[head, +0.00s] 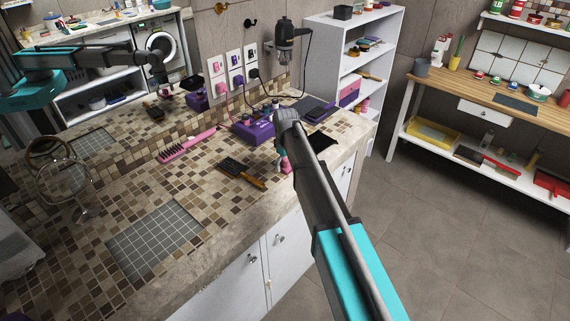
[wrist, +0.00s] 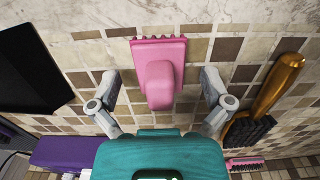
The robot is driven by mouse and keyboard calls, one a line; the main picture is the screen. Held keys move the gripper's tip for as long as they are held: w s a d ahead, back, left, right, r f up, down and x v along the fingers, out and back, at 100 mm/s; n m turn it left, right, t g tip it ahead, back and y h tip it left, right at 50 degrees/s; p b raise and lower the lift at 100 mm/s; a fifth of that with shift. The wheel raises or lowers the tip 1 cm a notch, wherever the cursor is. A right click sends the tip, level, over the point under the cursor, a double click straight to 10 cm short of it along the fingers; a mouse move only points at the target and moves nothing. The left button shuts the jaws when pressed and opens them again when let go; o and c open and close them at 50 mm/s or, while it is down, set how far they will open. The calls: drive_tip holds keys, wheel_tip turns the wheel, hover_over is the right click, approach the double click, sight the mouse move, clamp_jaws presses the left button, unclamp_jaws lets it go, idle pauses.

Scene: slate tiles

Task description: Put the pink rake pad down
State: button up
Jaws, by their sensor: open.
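The pink rake pad (wrist: 158,72) lies on the tiled counter in the middle of the wrist view, its toothed edge toward the top of the picture. In the head view only a small pink part of it (head: 284,164) shows beside my arm. My gripper (wrist: 160,88) is open, with one finger on each side of the pad. A gap shows between each finger and the pad. In the head view my arm mostly hides the gripper.
A black brush with a wooden handle (head: 243,173) lies left of the pad in the head view. A pink brush (head: 187,145), a purple box (head: 253,130) and a black tray (wrist: 30,70) are also on the counter (head: 205,255). The counter's front edge is close.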

sight(286, 159)
wheel_tip(286, 159, up, 12)
drive_tip(key=p, duration=1.1)
drive_tip(key=shift+p, duration=0.35)
idle(0.5)
drive_tip(key=s+d+m, duration=1)
drive_tip(key=s+d, duration=1.2)
drive_tip(key=s, duration=0.3)
drive_tip(key=shift+s+d, duration=0.25)
drive_tip(key=shift+s, duration=0.15)
drive_tip(key=shift+w, duration=0.1)
